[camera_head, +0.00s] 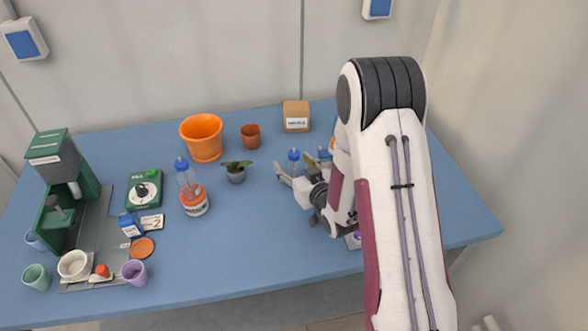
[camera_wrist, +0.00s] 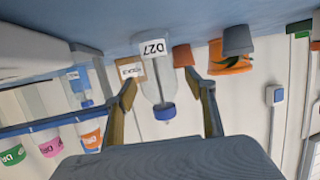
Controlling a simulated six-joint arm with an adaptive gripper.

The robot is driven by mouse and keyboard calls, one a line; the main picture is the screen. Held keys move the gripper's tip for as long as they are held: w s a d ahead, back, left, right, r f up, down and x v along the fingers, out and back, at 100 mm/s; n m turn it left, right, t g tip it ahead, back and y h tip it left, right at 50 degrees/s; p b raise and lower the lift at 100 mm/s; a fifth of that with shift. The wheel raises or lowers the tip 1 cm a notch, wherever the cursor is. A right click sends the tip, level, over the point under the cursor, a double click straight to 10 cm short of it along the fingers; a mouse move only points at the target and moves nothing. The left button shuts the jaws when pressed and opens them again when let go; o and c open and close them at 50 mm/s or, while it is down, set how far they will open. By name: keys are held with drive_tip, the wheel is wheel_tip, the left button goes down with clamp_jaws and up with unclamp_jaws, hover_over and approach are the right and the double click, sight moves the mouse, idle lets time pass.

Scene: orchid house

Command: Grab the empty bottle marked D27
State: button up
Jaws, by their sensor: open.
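The clear bottle marked D27 (camera_wrist: 152,75) has a blue cap and shows no visible contents. It appears upside down in the wrist view, with its white label facing me. My gripper (camera_wrist: 161,78) is open, with one finger on each side of the bottle in that view; I cannot tell whether the bottle is fully between the fingertips. In the head view a blue-capped clear bottle (camera_head: 294,158) stands on the blue table just beyond my gripper (camera_head: 300,166). My arm hides part of the area to its right.
Front centre table is clear.

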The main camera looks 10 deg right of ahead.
idle(0.3)
drive_tip(key=c, duration=1.1)
drive_tip(key=shift+r, duration=0.2)
drive_tip(key=shift+r, duration=4.8)
